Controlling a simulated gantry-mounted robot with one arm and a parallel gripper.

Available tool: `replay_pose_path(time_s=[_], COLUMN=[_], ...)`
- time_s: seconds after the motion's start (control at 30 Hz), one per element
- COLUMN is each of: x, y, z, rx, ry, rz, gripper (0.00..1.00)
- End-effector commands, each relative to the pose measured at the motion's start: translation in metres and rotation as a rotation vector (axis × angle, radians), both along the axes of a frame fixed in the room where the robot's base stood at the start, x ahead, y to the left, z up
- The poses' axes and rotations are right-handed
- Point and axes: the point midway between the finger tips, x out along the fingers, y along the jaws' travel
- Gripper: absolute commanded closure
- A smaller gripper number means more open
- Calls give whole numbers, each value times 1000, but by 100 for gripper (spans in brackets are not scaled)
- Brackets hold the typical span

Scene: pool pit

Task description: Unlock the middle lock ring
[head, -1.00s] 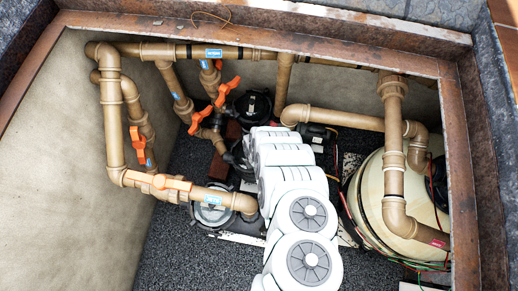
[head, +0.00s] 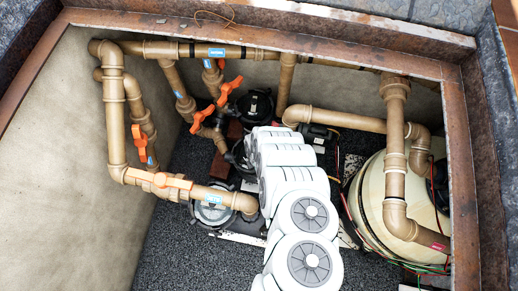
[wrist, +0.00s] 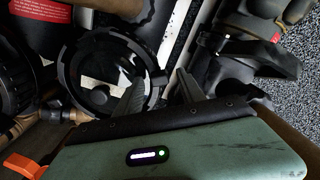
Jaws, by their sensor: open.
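A dark round lock ring (wrist: 70,72) with notches and a clear centre lies in the upper left middle of the wrist view. My gripper (wrist: 160,95) is open and empty there. One finger reaches over the ring's lower right part and the other is to its right; contact cannot be told. In the head view, three pump lids stand in a row: a far black one (head: 257,103), a middle one (head: 240,157) mostly hidden by my arm, and a near clear one (head: 213,214). My gripper is hidden there. Which lid the wrist view shows is not certain.
Brown pipes (head: 116,125) with orange valve handles (head: 139,141) run along the left, and a pipe (head: 222,197) crosses over the near lid. A big cream tank (head: 370,205) stands at right. A rusty frame (head: 460,180) edges the pit. Dark gravel floor (head: 180,255) is clear at front left.

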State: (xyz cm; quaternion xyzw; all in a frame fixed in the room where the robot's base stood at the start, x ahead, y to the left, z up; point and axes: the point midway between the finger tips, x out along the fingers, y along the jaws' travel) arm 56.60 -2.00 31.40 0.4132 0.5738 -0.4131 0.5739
Motion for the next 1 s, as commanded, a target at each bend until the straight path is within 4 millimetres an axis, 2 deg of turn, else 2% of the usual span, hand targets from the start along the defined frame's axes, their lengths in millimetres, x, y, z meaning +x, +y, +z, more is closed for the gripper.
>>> replay_pose_path(time_s=[0.13,0.27,0.6,0.7,1.0], x=[0,1,0,1,0], y=[0,-1,-2,-1,0], z=[8,24,92,105,108], rx=[-1,-1,-2,-1,0], ry=[1,0,0,0,0], rz=[1,0,1,-2,0], gripper=[54,54,54,54,54])
